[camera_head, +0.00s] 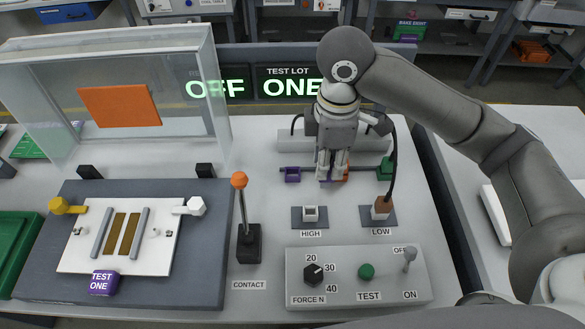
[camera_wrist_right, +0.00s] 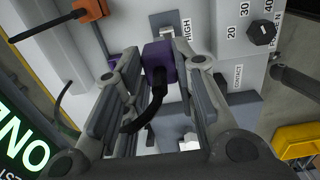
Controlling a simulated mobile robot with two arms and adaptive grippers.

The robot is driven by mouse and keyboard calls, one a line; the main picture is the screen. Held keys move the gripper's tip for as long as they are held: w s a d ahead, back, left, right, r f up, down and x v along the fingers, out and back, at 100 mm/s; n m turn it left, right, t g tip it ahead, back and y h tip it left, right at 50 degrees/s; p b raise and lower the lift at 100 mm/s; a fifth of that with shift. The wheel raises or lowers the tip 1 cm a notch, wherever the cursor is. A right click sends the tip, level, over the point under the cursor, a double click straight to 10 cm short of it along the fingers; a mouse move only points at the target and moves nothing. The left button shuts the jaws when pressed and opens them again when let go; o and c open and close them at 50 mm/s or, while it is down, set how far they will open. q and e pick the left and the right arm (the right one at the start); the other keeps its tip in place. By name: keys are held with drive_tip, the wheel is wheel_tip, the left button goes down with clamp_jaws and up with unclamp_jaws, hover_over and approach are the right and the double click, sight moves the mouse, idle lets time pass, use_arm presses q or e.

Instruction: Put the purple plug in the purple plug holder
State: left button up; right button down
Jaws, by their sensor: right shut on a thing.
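My right gripper (camera_head: 333,176) is shut on the purple plug, above the rail at the back of the white bench. The plug (camera_wrist_right: 160,62) shows between its fingers in the right wrist view, with a black cable trailing from it. In the head view the fingers hide most of the plug. The purple plug holder (camera_head: 292,174) is on the rail, just left of the gripper. A purple part that looks like this holder (camera_wrist_right: 113,57) shows partly behind a finger in the wrist view. The held plug looks apart from it. My left gripper is not in view.
An orange holder (camera_head: 345,174) and a green holder (camera_head: 385,168) share the rail. The HIGH socket (camera_head: 310,214) looks empty. A brown-orange plug (camera_head: 381,208) with a black cable stands in LOW. A grey control box (camera_head: 358,276) and the CONTACT lever (camera_head: 243,215) are nearer.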

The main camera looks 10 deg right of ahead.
drive_tip(key=w+a+f+p, duration=0.1)
drive_tip(key=w+f, duration=0.3)
drive_tip(key=w+a+f+p, duration=0.1)
drive_tip(key=w+a+f, duration=0.1)
drive_tip(key=w+f, duration=0.2)
drive_tip(key=w+a+f+p, duration=0.1)
drive_tip(key=w+f, duration=0.3)
drive_tip(key=shift+w+a+p, duration=0.1)
drive_tip(key=shift+a+p, duration=0.05)
drive_tip(key=shift+p, duration=0.25)
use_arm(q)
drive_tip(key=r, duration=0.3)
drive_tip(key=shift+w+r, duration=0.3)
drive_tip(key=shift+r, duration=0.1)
use_arm(e)
drive_tip(key=shift+f, duration=0.3)
drive_tip(key=shift+f, duration=0.15)
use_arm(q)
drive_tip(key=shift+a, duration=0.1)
use_arm(e)
drive_tip(key=c, duration=1.2)
unclamp_jaws()
drive_tip(key=shift+o, duration=0.2)
